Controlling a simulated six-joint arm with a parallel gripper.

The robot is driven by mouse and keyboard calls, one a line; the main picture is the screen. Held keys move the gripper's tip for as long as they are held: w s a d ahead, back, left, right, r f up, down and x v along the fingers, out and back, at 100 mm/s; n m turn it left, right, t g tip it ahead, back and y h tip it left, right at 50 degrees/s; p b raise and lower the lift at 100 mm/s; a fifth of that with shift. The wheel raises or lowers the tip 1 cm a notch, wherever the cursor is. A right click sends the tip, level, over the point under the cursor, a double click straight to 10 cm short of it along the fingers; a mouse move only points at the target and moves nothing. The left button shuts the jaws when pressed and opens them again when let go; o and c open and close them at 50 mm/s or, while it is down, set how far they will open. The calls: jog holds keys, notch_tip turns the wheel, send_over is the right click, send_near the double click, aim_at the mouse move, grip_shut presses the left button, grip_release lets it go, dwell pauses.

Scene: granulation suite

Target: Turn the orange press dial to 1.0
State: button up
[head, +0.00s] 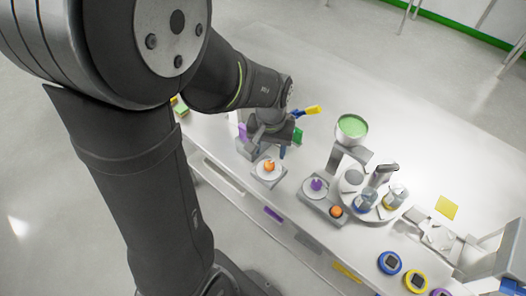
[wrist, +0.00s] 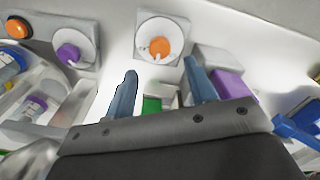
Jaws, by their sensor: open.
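The orange press dial (head: 268,166) is a round orange knob on a white disc, set on a small grey base at the front of the bench. In the wrist view the orange dial (wrist: 158,47) shows at the top centre, facing the camera. Its scale marks are too small to read. My gripper (wrist: 159,72) is open and empty, its two blue fingers apart, with the dial appearing beyond and between the tips. In the head view my gripper (head: 281,150) is close behind the dial; I cannot tell the exact gap, and no touching shows.
A purple dial (head: 316,184) and an orange button (head: 336,211) sit on a neighbouring station to the right. A green-filled bucket (head: 351,128) and a round tray (head: 349,186) with jars stand beyond. Purple (wrist: 229,82) and green blocks (wrist: 152,104) lie near the fingers.

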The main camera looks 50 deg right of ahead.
aim_at(269, 163)
jog(key=shift+f, duration=2.95)
jog(key=c, duration=1)
